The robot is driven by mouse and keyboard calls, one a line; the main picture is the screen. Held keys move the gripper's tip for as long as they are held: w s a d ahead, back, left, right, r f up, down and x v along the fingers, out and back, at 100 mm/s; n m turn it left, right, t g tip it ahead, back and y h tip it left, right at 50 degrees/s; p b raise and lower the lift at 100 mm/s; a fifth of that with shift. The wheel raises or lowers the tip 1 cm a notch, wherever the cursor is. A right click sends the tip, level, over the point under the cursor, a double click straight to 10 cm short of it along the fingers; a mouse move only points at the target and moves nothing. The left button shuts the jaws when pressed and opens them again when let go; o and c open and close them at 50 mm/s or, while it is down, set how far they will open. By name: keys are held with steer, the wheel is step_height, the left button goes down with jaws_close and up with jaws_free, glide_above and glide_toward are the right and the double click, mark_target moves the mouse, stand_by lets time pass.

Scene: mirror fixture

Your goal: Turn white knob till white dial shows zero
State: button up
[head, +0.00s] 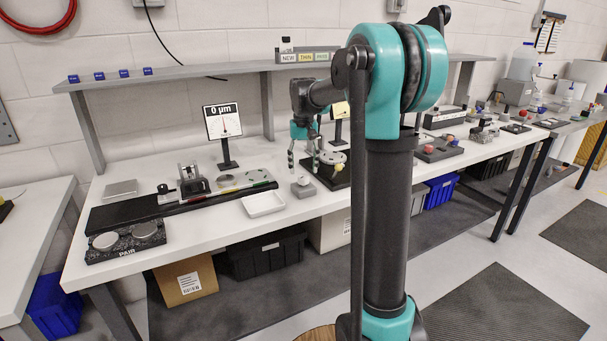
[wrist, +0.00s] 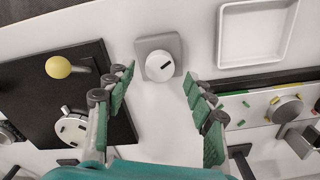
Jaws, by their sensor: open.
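The white knob (wrist: 159,67) has a short black mark and sits on a grey block, in the upper middle of the wrist view. In the head view the knob (head: 303,181) is on the bench, just below my gripper. My gripper (head: 303,163) is open and empty, pointing down. In the wrist view its fingertips (wrist: 159,76) lie on either side of the knob, apart from it. The white dial (head: 222,121) stands on a black post behind; it reads "0 µm", with a red needle pointing about straight up.
A white tray (head: 263,204) lies left of the knob in the head view. A black plate with a yellow ball knob (wrist: 58,67) and a round part is on the other side. A long black fixture (head: 140,208) runs left. Another dial stands partly hidden behind my arm.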

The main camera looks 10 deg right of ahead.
mark_target(304, 177)
step_height(304, 177, up, 9)
steer(key=shift+f, duration=0.2)
steer(key=shift+f, duration=0.1)
steer(key=s+d+f+t, duration=0.2)
steer(key=s+f, duration=1.1)
steer(key=s, duration=0.1)
steer(key=s+d+f+t, duration=0.2)
steer(key=s+f, duration=1.1)
steer(key=s, duration=0.2)
steer(key=shift+s+f+n, duration=0.25)
steer(key=shift+s+n, duration=0.05)
steer(key=shift+a, duration=0.1)
steer(key=shift+c, duration=0.3)
